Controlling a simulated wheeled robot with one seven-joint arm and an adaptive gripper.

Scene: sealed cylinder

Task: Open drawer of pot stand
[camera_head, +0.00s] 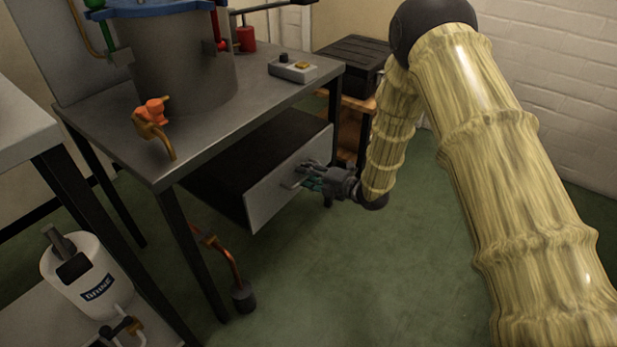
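The pot stand (210,117) is a grey metal table with dark legs, left of centre, with a large metal pot (182,62) on top. Its drawer (277,195) hangs under the tabletop, with a light grey front and a dark body. The drawer sticks out from under the tabletop, so part of its dark top shows. My gripper (312,180) is at the drawer front, at the handle (291,183). The fingers overlap the handle in the picture. They are too small to tell whether they are closed on it.
An orange valve (152,112) sticks out from the pot. A control box (292,69) sits on the tabletop. A white container (84,273) stands on a lower surface at left. A pipe with a dark weight (243,297) is under the stand. Green floor before the drawer is clear.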

